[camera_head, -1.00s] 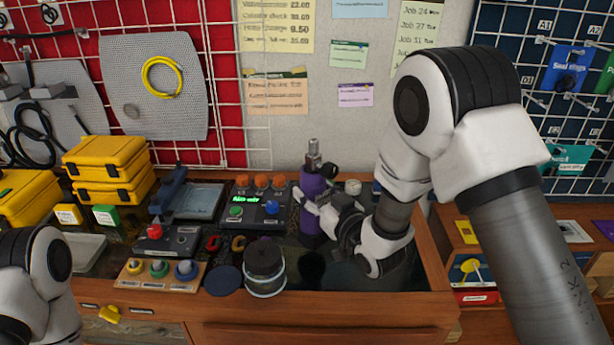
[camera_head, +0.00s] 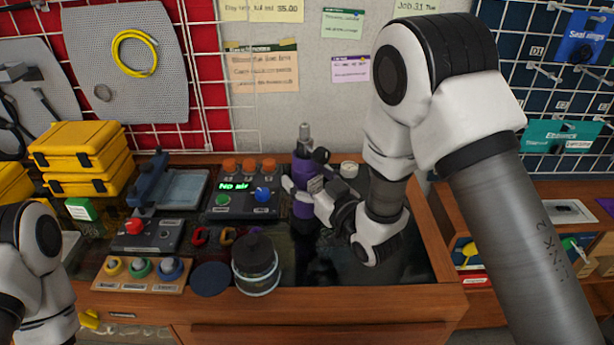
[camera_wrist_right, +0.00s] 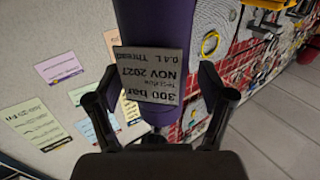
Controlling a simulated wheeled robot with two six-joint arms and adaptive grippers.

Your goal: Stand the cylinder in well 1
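The purple cylinder (camera_head: 303,205) with a metal valve on top stands roughly upright over the dark bench surface, right of the black console. My right gripper (camera_head: 304,185) reaches it from the right and is shut on its body. In the right wrist view the cylinder (camera_wrist_right: 155,28) lies between my two fingers (camera_wrist_right: 160,85), its label reading 300 bar, NOV 2027. I cannot tell whether its base touches the bench. Dark patches show below it, but I cannot make out well 1.
The black console (camera_head: 240,204) with orange knobs stands left of the cylinder. A dark lidded jar (camera_head: 256,268) stands in front, beside a round dark disc (camera_head: 210,279). A white-topped item (camera_head: 349,170) stands behind my right gripper. Yellow cases (camera_head: 80,150) are at the left.

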